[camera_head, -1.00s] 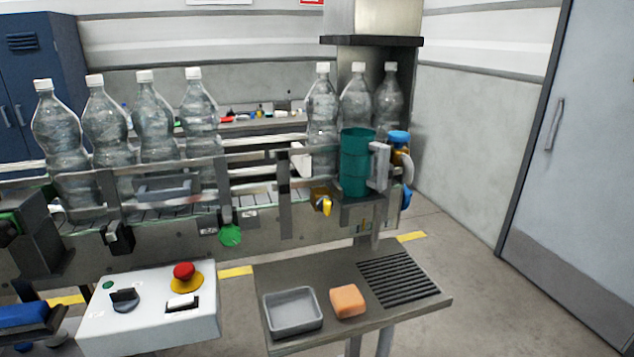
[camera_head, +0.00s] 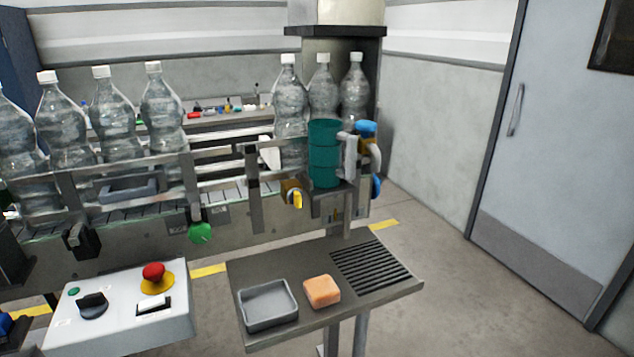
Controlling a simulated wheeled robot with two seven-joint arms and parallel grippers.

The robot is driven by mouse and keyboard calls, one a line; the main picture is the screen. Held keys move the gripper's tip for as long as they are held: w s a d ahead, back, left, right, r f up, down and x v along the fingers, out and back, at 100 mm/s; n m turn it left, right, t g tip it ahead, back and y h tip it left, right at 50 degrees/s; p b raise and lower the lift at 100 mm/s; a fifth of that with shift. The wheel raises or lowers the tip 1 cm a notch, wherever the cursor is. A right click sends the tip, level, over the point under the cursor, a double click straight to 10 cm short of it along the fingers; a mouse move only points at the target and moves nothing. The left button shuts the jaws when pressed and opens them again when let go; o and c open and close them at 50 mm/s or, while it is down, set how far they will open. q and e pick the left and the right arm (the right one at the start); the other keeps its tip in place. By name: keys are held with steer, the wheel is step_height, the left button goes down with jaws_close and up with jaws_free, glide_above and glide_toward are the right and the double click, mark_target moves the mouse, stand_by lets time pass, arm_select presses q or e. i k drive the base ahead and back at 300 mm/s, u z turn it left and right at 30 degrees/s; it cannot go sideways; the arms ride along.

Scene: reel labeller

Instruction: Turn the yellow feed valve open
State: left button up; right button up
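The yellow feed valve (camera_head: 297,199) is a small yellow handle on the front of the conveyor, just left of and below the teal cylinder (camera_head: 324,154). Its handle points roughly downward, and no gripper touches it.
Several clear bottles (camera_head: 111,112) stand on the conveyor. A control box (camera_head: 122,309) with a red button (camera_head: 153,272) is at the front left. A steel side table (camera_head: 310,256) holds a grey tray (camera_head: 268,304) and an orange sponge (camera_head: 321,291). Free floor lies to the right.

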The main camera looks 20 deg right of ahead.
mark_target(295, 195)
steer(key=z, duration=0.05)
steer(key=k, duration=0.55)
steer(key=u, duration=0.6)
steer(key=i, duration=0.85)
steer(key=z, duration=0.5)
steer(key=i, duration=0.6)
steer(key=z, duration=0.55)
